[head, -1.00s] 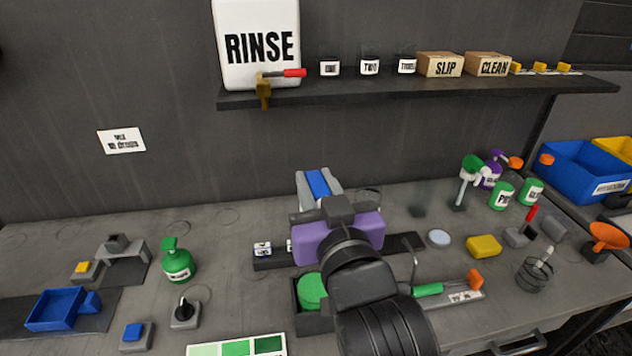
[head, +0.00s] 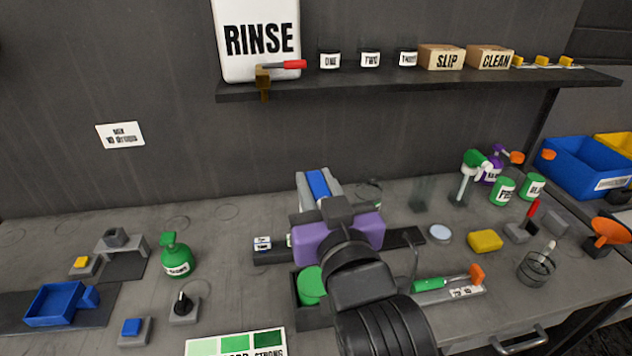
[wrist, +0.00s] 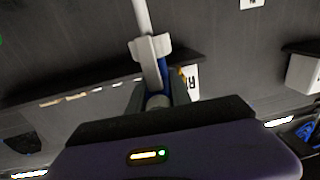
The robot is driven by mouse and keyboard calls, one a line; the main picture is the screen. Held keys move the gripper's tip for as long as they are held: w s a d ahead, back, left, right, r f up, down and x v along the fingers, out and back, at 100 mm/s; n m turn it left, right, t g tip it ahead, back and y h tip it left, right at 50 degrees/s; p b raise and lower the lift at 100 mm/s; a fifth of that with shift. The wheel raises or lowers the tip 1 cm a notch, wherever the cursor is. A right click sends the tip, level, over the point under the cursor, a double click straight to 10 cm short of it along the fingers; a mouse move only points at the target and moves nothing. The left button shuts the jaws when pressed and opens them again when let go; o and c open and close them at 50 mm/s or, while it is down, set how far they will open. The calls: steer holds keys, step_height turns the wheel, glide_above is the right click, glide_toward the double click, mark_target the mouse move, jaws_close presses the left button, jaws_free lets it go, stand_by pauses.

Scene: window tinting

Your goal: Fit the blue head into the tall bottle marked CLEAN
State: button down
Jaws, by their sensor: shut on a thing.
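My gripper (head: 320,184) is above the middle of the bench, its grey fingers shut on the blue head (head: 317,183). In the wrist view, a blue part of the head (wrist: 163,72) shows between the fingers, with a pale flange and a long white tube pointing away from my gripper (wrist: 157,92). I cannot pick out a tall bottle marked CLEAN. A faint clear vessel (head: 371,189) stands partly hidden just behind my gripper, and its label cannot be read.
A green spray bottle (head: 175,258) stands left. A clear cylinder (head: 422,195), a green-headed sprayer (head: 466,178) and green bottles (head: 503,191) stand right. Bench is clear behind the green bottle.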

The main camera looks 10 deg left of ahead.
steer(key=shift+f+b, duration=1.8)
steer(key=shift+f, duration=0.85)
steer(key=shift+f, duration=0.35)
steer(key=shift+f+b, duration=1.8)
steer(key=shift+f, duration=0.45)
steer(key=c, duration=1.1)
jaws_free()
steer(key=shift+s, duration=0.1)
steer(key=b+v, duration=0.1)
steer(key=v, duration=0.6)
steer(key=shift+s+d, duration=0.15)
steer(key=shift+s, duration=0.15)
